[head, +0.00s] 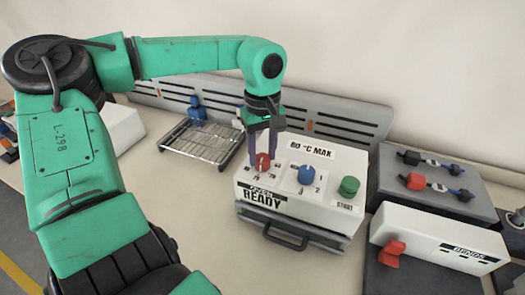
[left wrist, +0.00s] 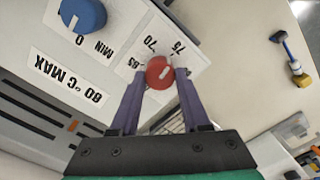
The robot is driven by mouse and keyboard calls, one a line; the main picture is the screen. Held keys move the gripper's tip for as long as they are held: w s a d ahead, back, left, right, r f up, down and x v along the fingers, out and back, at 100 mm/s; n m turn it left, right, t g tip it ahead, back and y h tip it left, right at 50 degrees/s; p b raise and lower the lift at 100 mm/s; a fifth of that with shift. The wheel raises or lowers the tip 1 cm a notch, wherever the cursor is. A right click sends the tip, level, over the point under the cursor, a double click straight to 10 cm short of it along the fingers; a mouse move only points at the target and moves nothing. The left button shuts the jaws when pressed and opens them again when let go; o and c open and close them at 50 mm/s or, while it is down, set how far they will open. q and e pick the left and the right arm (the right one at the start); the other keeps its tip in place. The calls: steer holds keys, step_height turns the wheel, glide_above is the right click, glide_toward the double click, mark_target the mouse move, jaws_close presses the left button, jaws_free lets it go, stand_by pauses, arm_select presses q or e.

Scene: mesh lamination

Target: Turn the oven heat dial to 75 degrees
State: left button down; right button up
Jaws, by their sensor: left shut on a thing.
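The red heat dial (head: 262,163) is on the top face of the white oven box (head: 300,212), at its left end. My left gripper (head: 262,153) reaches down from above, shut on the dial with a purple finger on either side. In the left wrist view the red dial (left wrist: 160,73) sits between the fingertips. Its white mark slants toward the upper right, roughly toward the printed 75. Numbers 65, 70 and 75 are printed around it. The exact setting is hard to read. My right gripper is not in view.
A blue dial (head: 305,174) marked MIN and a green START button (head: 348,187) are on the same panel. A wire rack (head: 202,140) stands left of the oven. A white box with a red lever (head: 391,252) stands at the right. Bare table lies in front.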

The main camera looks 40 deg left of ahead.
mark_target(263, 157)
arm_select(q)
steer(key=shift+w+r+m, duration=0.15)
steer(key=shift+r+m, duration=0.05)
steer(key=shift+m, duration=0.4)
steer(key=shift+c, duration=1.9)
jaws_free()
steer(key=shift+f, duration=0.15)
step_height(263, 157, up, 15)
steer(key=shift+f, duration=0.2)
